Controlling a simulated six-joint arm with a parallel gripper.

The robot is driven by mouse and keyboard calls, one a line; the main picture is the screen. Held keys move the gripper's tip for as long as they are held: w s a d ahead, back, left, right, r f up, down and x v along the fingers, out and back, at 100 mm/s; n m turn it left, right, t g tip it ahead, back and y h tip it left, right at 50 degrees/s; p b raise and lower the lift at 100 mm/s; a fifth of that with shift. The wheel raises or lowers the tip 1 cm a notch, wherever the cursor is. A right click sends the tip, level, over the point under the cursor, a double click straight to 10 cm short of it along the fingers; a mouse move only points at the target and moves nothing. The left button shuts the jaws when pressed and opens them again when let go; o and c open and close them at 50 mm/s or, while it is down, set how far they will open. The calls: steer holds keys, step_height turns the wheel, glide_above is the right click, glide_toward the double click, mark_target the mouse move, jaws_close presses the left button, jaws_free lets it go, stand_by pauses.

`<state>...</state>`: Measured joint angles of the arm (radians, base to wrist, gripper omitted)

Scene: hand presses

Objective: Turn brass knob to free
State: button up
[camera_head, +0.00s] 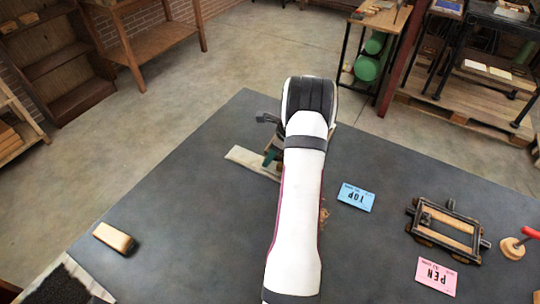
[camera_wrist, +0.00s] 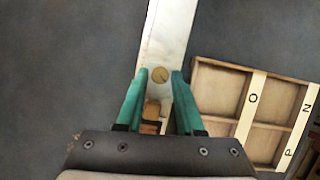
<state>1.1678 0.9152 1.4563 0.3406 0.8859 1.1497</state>
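The brass knob (camera_wrist: 160,75) is a small round disc with a line across its face, on a pale flat bar (camera_wrist: 168,30) in the wrist view. My gripper (camera_wrist: 159,73) has two teal fingers, spread apart, with one tip on each side of the knob. A narrow gap seems to show on both sides, and I cannot tell contact or height. A small brown wooden piece (camera_wrist: 152,112) shows between the fingers, nearer the wrist. In the head view my arm hides the knob. The pale bar's left end (camera_head: 245,158) and a bit of teal finger show there.
A wooden tray (camera_wrist: 222,66) with pale strips lettered O, P and N lies right of the fingers. On the dark table are a blue TOP card (camera_head: 355,197), pink PEN card (camera_head: 437,276), wooden frame (camera_head: 445,230), red-handled tool (camera_head: 513,248) and tan block (camera_head: 113,237). The left table is mostly clear.

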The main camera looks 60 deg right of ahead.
jaws_close()
steer(key=n, duration=0.1)
steer(key=n+y, duration=0.1)
steer(key=n, duration=0.1)
steer(key=shift+d+n+g, duration=0.2)
steer(key=shift+n+g, duration=0.1)
steer(key=shift+g, duration=0.1)
steer(key=shift+w+d+n+g+y, duration=0.1)
steer(key=shift+n+g+y, duration=0.2)
steer(key=shift+n, duration=0.6)
steer(key=shift+w+n+g+y, duration=0.1)
steer(key=shift+n+y, duration=0.3)
steer(key=shift+n, duration=0.5)
steer(key=shift+o, duration=2.1)
jaws_free()
